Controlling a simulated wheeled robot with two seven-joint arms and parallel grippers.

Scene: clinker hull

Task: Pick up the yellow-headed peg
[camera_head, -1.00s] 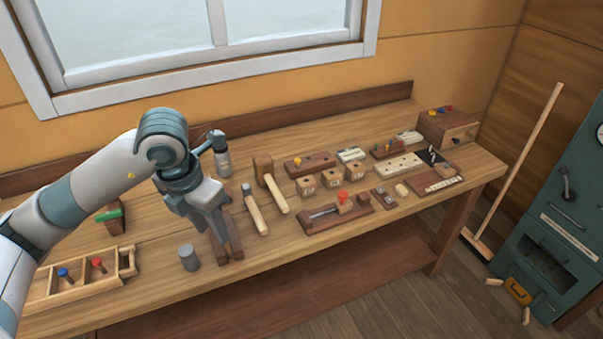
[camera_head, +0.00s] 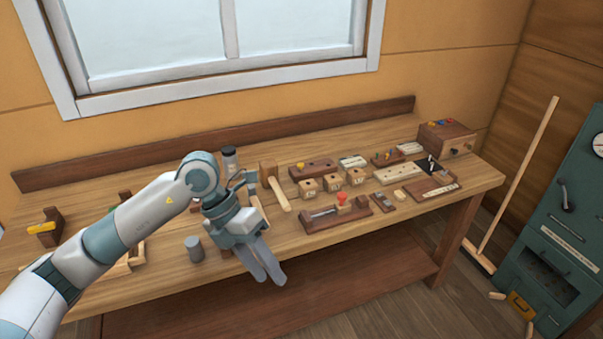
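A small yellow peg head (camera_head: 300,165) shows at the left end of a dark brown block (camera_head: 318,168) at the back middle of the bench. It is small, and its shaft cannot be made out. My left gripper (camera_head: 271,278) hangs over the bench's front edge, in front and to the left of that block and well apart from it. Its two fingers point down and show close together with nothing seen between them. How far apart they are is unclear. My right gripper is out of view.
A mallet (camera_head: 275,188), several small wooden cubes (camera_head: 333,182) and a plane-like tool with a red knob (camera_head: 342,198) lie near the block. A grey cylinder (camera_head: 194,248) stands left of my gripper. A rack with coloured pegs (camera_head: 388,158) stands farther right.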

